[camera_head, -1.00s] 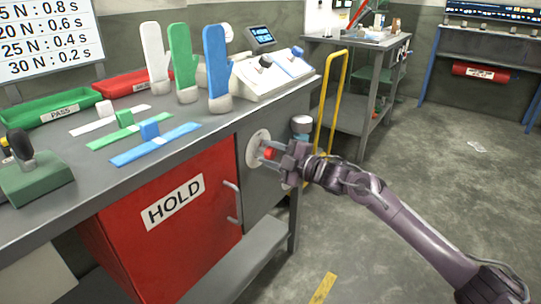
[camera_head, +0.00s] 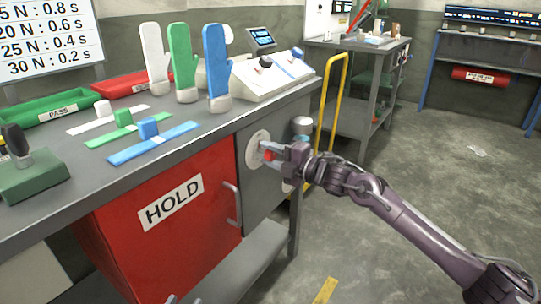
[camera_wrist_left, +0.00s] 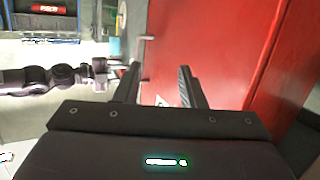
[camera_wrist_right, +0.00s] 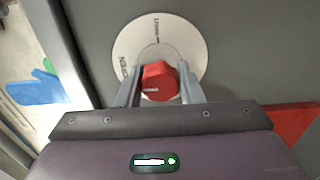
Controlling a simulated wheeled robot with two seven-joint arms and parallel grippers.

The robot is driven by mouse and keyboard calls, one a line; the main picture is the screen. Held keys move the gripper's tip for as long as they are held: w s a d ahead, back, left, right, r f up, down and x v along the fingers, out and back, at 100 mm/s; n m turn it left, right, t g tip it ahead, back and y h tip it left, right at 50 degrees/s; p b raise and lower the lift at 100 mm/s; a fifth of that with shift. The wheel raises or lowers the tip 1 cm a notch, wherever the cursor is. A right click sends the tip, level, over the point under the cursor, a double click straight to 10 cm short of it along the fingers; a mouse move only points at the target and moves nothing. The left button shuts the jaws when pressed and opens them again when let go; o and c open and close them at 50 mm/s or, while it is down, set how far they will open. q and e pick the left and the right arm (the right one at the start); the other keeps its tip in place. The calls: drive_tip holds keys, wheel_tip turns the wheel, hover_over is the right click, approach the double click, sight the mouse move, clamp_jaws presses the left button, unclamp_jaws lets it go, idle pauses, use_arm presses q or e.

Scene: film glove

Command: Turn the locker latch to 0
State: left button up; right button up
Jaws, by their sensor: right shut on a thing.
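The locker latch is a red knob (camera_wrist_right: 158,80) on a round white dial plate (camera_wrist_right: 190,50) with small black markings that I cannot read surely. In the head view the dial plate (camera_head: 254,150) is on the grey panel right of the red HOLD locker door (camera_head: 165,215). My right gripper (camera_head: 274,153) is shut on the red knob, one finger on each side, as the right wrist view shows. A pale mark shows on the knob's near side.
The bench top (camera_head: 175,150) holds white, green and blue gloves (camera_head: 217,70), colored strips, trays and a sloped console (camera_head: 265,75). A yellow rail (camera_head: 334,105) stands behind my right gripper. A door handle (camera_head: 235,205) sticks out left of the dial. The floor at right is open.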

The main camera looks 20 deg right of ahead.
drive_tip(key=shift+f, duration=0.1)
drive_tip(key=o, duration=1)
drive_tip(key=shift+c, duration=0.2)
drive_tip(key=shift+s+d, duration=0.35)
use_arm(q)
drive_tip(key=s+f+g+y+p, duration=0.1)
drive_tip(key=s+f+g, duration=0.2)
drive_tip(key=f, duration=0.3)
drive_tip(key=shift+s+a+f, duration=0.15)
drive_tip(key=shift+a+f, duration=0.15)
drive_tip(key=shift+f, duration=0.05)
use_arm(e)
drive_tip(key=v, duration=0.7)
drive_tip(key=shift+a, duration=0.1)
